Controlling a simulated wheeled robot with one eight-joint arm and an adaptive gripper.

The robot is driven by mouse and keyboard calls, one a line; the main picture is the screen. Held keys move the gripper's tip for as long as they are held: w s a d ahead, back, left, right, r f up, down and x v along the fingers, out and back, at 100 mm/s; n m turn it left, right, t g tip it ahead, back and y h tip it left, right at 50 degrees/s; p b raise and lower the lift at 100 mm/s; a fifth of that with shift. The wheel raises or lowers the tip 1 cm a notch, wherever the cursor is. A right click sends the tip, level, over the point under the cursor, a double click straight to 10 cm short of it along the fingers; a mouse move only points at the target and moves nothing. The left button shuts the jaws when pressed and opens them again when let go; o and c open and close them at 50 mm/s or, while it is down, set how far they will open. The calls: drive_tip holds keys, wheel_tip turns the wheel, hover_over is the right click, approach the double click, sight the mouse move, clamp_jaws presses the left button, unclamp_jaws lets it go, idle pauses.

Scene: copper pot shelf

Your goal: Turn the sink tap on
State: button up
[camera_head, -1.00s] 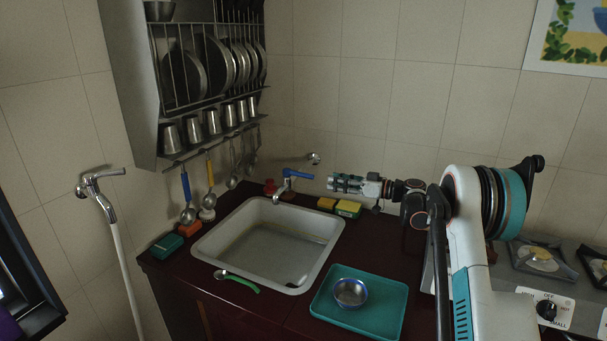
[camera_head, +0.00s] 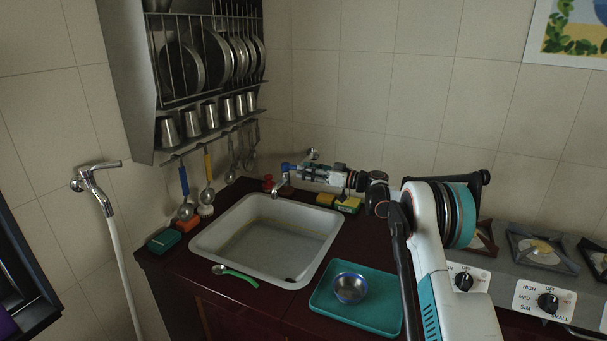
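The sink tap (camera_head: 278,186) stands at the back edge of the white sink (camera_head: 207,226), its silver spout pointing down over the basin. Its blue handle (camera_head: 286,167) shows just at the left end of my gripper (camera_head: 298,171). My gripper reaches in from the right at handle height and covers part of the tap. Its fingers overlap the handle in this view; I cannot tell whether they touch it or how far apart they are.
A teal tray (camera_head: 382,318) with a metal bowl (camera_head: 350,287) lies right of the sink. Yellow sponges (camera_head: 347,204) lie behind it, below my arm. Ladles hang under the dish rack (camera_head: 215,104). A stove (camera_head: 520,262) stands right. A wall tap (camera_head: 92,183) is far left.

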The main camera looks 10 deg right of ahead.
sight(288, 169)
drive_tip(key=shift+x, duration=0.8)
drive_tip(key=shift+c, duration=0.4)
clamp_jaws()
drive_tip(key=shift+s+a+m+t+h, duration=0.3)
drive_tip(key=shift+m+t+h, duration=0.3)
drive_tip(key=shift+t+h, duration=0.05)
drive_tip(key=shift+s+a+m+t+h, duration=0.3)
drive_tip(key=shift+m+t+h, duration=0.3)
drive_tip(key=shift+s+a+m+t+h, duration=0.25)
drive_tip(key=shift+a+m+t+h, duration=0.05)
drive_tip(key=shift+m+t+h, duration=0.35)
drive_tip(key=shift+s+a+f+m+t+h+b, duration=0.1)
drive_tip(key=shift+s+a+m+t+h+b, duration=0.15)
drive_tip(key=shift+m+t+h, duration=0.5)
drive_tip(key=shift+s+a+m+t+h+b, duration=0.1)
drive_tip(key=shift+a+m+t+h, duration=0.3)
drive_tip(key=shift+h, duration=0.55)
